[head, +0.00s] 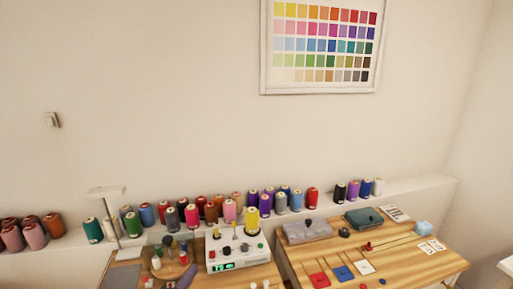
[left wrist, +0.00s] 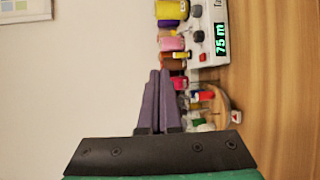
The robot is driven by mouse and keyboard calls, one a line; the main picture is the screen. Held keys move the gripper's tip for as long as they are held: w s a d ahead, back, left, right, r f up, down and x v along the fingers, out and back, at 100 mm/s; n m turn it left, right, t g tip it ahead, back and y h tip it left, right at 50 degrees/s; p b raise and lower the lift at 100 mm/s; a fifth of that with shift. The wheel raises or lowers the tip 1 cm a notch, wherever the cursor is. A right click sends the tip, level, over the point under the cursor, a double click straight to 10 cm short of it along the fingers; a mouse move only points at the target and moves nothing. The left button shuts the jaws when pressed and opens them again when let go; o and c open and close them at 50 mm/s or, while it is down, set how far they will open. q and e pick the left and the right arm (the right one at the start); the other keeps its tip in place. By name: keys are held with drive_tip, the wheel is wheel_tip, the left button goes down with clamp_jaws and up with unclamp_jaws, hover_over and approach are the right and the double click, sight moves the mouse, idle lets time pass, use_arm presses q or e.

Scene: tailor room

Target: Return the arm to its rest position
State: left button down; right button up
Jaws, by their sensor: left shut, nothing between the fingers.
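My left gripper (left wrist: 160,78) shows in the left wrist view with its two purple-grey fingers closed together and nothing between them. In the head view only its purplish fingertips (head: 187,277) show at the bottom edge, in front of the wooden table (head: 255,273). Behind the fingers in the wrist view are thread spools and a white machine (left wrist: 208,45) with a green display reading 75 m. In the head view this white machine (head: 236,252) stands to the right of the fingertips. My right gripper is in neither view.
A white lamp (head: 106,192) stands at the left. Several spools line the wall ledge (head: 415,190). The space above the tables is clear.

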use_arm(q)
drive_tip(key=s+a+f+m+g+y, duration=0.2)
drive_tip(key=s+f+m+g, duration=0.35)
drive_tip(key=s+m, duration=0.45)
drive_tip(key=s+a+f+m+g+y, duration=0.2)
drive_tip(key=s+a+f+m+g, duration=0.15)
drive_tip(key=s+m+g, duration=0.65)
drive_tip(key=s+f+n+t+b, duration=0.1)
drive_tip(key=s+f, duration=0.2)
drive_tip(key=f, duration=1)
drive_tip(key=s+f+n+t+b, duration=0.1)
drive_tip(key=s+f+b, duration=0.1)
drive_tip(key=f, duration=1.1)
drive_tip(key=s+a+f+g+b, duration=0.1)
drive_tip(key=s+a+f, duration=0.1)
drive_tip(key=s+f, duration=1.3)
drive_tip(key=shift+s+a+m, duration=0.15)
drive_tip(key=shift+s+m, duration=0.15)
drive_tip(key=shift+s, duration=0.25)
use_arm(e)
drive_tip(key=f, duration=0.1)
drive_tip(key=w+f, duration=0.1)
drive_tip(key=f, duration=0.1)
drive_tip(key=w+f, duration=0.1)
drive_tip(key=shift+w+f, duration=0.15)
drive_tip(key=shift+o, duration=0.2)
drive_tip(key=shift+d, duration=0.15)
